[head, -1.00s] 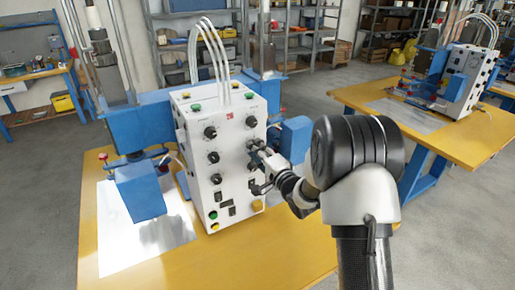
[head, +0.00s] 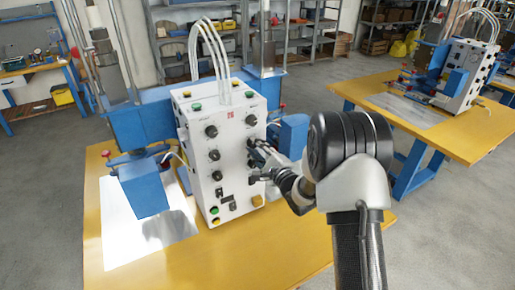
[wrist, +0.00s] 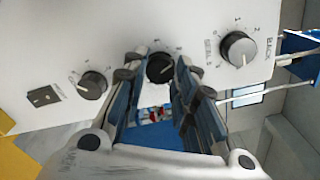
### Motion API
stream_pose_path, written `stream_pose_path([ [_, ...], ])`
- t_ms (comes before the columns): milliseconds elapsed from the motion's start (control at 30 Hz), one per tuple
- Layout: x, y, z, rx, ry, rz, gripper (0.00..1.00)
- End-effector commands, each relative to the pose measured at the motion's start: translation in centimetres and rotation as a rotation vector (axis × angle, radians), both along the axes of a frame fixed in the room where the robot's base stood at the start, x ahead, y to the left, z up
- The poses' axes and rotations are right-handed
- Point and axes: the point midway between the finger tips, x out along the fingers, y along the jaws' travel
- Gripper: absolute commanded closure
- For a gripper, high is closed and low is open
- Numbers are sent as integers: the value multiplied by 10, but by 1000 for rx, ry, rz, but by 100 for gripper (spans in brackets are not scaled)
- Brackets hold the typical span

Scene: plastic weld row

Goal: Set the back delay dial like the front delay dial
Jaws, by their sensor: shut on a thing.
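The white control box (head: 236,185) stands on the yellow table with two columns of dials on its face. My gripper (head: 254,164) is at the right column. In the wrist view my gripper (wrist: 160,88) has its fingers on both sides of a black dial (wrist: 160,68), shut on it. A silver-faced dial (wrist: 238,48) by the lettering "BACK" and a grey dial (wrist: 92,85) flank it. The left column shows a top dial (head: 210,131), a middle dial (head: 214,156) and a lower dial (head: 217,176). Dial names and the held dial's pointer are too small to read.
A black switch (wrist: 44,96) sits beyond the grey dial. A blue machine frame (head: 140,130) stands behind and left of the box, with white hoses (head: 208,45) above. The yellow table top (head: 270,250) is clear in front. A second table (head: 440,125) is at right.

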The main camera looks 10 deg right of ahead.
Motion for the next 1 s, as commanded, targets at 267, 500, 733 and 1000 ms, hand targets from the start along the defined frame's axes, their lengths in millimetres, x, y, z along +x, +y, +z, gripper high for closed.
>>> stream_pose_path([
  [267, -1, 1, -1, 8, 6, 3, 98],
  [500, -1, 1, -1, 7, 4, 3, 69],
  [733, -5, -1, 0, 6, 3, 2, 54],
  [1000, -51, -18, 0, 8, 5, -2, 53],
])
